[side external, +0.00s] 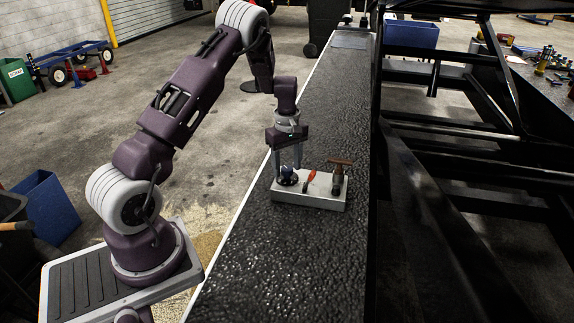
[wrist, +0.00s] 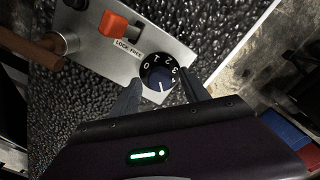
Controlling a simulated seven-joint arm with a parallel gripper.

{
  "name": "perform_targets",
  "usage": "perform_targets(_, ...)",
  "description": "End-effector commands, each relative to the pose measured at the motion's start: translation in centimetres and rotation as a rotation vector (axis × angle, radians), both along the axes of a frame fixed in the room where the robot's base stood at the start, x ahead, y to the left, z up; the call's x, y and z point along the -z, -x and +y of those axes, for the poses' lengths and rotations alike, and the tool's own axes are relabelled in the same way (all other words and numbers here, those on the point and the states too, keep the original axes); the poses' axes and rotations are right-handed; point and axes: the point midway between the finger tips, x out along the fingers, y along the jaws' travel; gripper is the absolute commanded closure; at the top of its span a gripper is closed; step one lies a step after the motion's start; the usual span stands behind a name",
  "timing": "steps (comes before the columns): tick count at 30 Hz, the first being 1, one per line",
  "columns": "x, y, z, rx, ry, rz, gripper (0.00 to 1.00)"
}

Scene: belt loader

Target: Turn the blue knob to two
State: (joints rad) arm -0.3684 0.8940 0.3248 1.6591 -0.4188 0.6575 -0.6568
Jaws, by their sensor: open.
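The blue knob (side external: 287,176) stands at the left end of a light grey panel box. In the wrist view the knob (wrist: 156,79) has a dark dial with white numerals running from 0 to 3 along its far side. A short white mark shows on the knob's near side; I cannot tell which numeral it is set to. My gripper (side external: 287,168) points down over the knob. In the wrist view my gripper (wrist: 160,85) is open, with one finger on each side of the knob. I cannot tell if either finger touches it.
The panel box (side external: 310,200) sits on a black textured belt (side external: 270,260). Beside the knob is a red-orange switch (side external: 309,180), with lettering beneath it in the wrist view. Farther right is a brown T-shaped handle (side external: 340,170). A black metal frame (side external: 440,190) runs along the belt's right side.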

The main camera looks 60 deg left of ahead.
Motion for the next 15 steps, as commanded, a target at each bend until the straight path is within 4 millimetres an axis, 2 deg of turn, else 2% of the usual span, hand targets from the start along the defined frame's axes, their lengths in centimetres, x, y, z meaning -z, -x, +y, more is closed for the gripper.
perform_targets(2,-0.02,0.00,-0.01,0.000,0.000,0.000,0.50)
perform_targets(9,-0.04,0.01,-0.01,0.000,0.000,0.000,0.97)
perform_targets(10,-0.05,0.01,-0.02,0.000,0.000,0.000,1.00)
perform_targets(15,-0.06,0.01,-0.02,0.007,0.001,0.000,1.00)
